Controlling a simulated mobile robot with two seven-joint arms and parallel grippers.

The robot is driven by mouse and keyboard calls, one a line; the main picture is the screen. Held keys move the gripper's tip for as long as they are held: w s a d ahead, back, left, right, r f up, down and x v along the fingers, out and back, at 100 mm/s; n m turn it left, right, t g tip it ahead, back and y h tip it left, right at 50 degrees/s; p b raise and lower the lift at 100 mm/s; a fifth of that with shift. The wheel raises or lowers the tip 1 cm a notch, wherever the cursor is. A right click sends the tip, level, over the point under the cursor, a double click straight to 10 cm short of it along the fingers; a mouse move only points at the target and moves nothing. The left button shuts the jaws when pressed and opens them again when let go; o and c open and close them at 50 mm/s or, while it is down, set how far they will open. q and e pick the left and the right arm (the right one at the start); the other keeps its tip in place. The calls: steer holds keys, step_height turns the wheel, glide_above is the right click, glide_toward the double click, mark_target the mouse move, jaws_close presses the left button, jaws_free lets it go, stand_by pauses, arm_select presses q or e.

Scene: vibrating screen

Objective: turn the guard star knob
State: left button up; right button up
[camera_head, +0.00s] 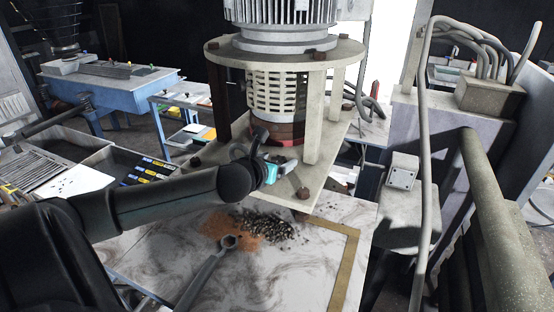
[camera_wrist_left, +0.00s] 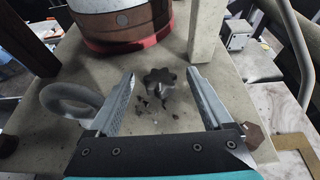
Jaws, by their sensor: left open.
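The dark grey star knob (camera_wrist_left: 160,80) stands on the beige base plate (camera_wrist_left: 225,95) in the left wrist view, in front of the drum with the red lower band (camera_wrist_left: 120,28). My left gripper (camera_wrist_left: 161,74) is open, with one finger on each side of the knob. A gap shows between each finger and the knob, and I cannot tell the height of the fingertips over it. In the head view my left gripper (camera_head: 279,170) is over the plate by the front post, and I cannot make out the knob there. My right gripper is not in view.
Pale posts (camera_head: 314,115) rise from the plate. A wrench (camera_head: 210,268) and dark granules (camera_head: 265,226) lie on the marbled surface below. Pipes stand at right.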

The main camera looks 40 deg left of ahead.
arm_select(q)
steer(key=shift+c, duration=0.2)
steer(key=shift+c, duration=0.7)
jaws_close()
